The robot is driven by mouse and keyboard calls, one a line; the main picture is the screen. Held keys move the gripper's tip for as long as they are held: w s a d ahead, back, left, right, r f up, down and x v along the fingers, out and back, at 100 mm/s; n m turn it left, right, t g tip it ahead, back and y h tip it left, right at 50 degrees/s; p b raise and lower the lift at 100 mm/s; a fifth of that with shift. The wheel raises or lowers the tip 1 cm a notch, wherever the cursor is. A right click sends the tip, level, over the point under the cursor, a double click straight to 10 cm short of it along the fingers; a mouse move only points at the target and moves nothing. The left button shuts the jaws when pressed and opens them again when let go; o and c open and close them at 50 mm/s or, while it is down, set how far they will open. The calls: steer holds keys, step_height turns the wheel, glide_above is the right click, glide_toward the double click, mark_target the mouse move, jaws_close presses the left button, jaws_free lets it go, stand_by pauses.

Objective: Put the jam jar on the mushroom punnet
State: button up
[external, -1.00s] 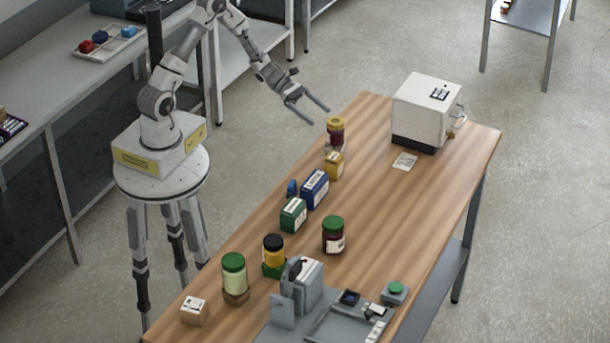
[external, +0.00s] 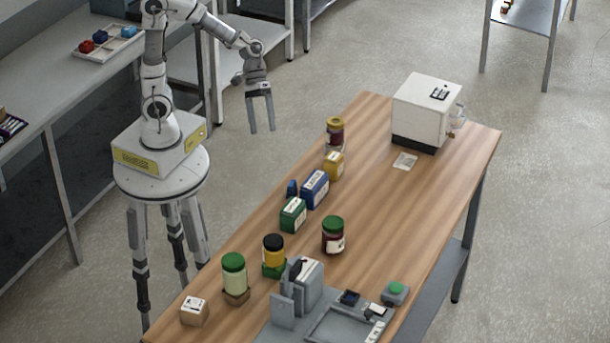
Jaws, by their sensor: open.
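A dark red jar with a yellow lid, which looks like the jam jar (external: 335,129), stands upright at the far left edge of the table. It appears to rest on a low pale grey item (external: 335,147), possibly the mushroom punnet, mostly hidden behind a yellow box. A second dark red jar with a green lid (external: 333,236) stands on the wood near the middle; I cannot read its label. My gripper (external: 262,131) is open and empty, fingers pointing down, left of the table and apart from the jars.
Yellow (external: 333,165), blue (external: 314,189) and green (external: 293,214) boxes line the table's left side. Two more jars (external: 234,274) (external: 273,250) stand nearer, by a grey device (external: 305,285). A white machine (external: 427,109) stands at the far end. The right-middle wood is clear.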

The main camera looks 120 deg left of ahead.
steer(key=s+d+r+m+y, duration=0.2)
steer(key=s+d+r+m, duration=0.1)
steer(key=s+m, duration=0.3)
steer(key=s+d+r+m+y, duration=0.3)
steer(key=s+r+m, duration=0.1)
steer(key=s+m, duration=0.3)
steer(key=shift+r+m+t, duration=0.15)
steer(key=shift+m+t, duration=0.25)
steer(key=shift+m, duration=0.3)
